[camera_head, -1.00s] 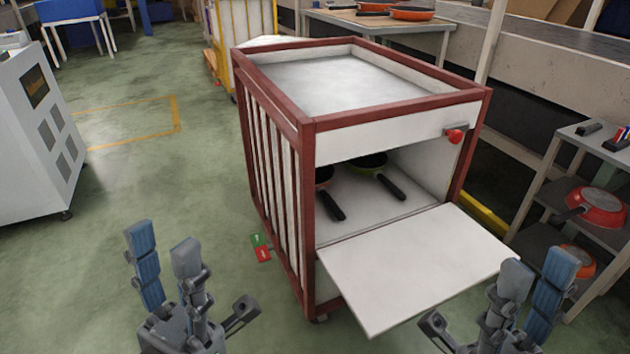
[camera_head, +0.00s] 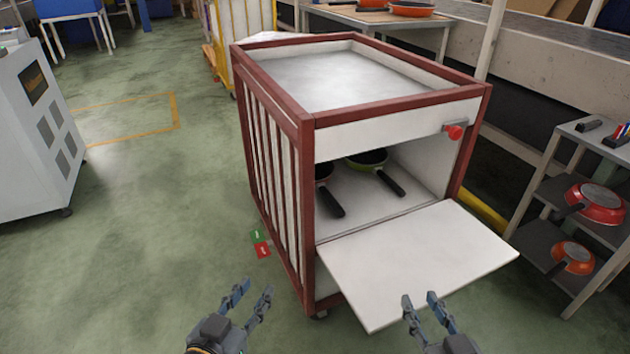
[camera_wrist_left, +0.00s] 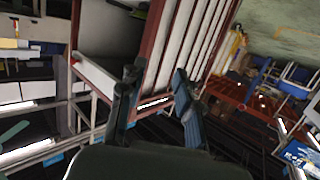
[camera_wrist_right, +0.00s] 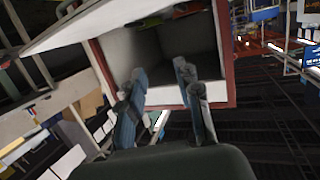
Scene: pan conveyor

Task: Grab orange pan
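An orange pan (camera_head: 573,257) rests on the lower level of the shelf rack at the right edge of the head view. More orange pans (camera_head: 410,8) lie on a table at the far back. My left gripper (camera_head: 254,289) is open and empty, low in front of the cart's left corner; its parted fingers show in the left wrist view (camera_wrist_left: 155,80). My right gripper (camera_head: 420,299) is open and empty, by the front edge of the cart's lowered flap; it also shows in the right wrist view (camera_wrist_right: 160,78). Both are well left of the rack.
A red-framed white cart (camera_head: 380,118) stands in the middle, its flap (camera_head: 415,262) folded down toward me. Inside are a green pan (camera_head: 367,157) and a partly hidden red pan (camera_head: 325,172). A red pan (camera_head: 595,203) is on the rack (camera_head: 548,195).

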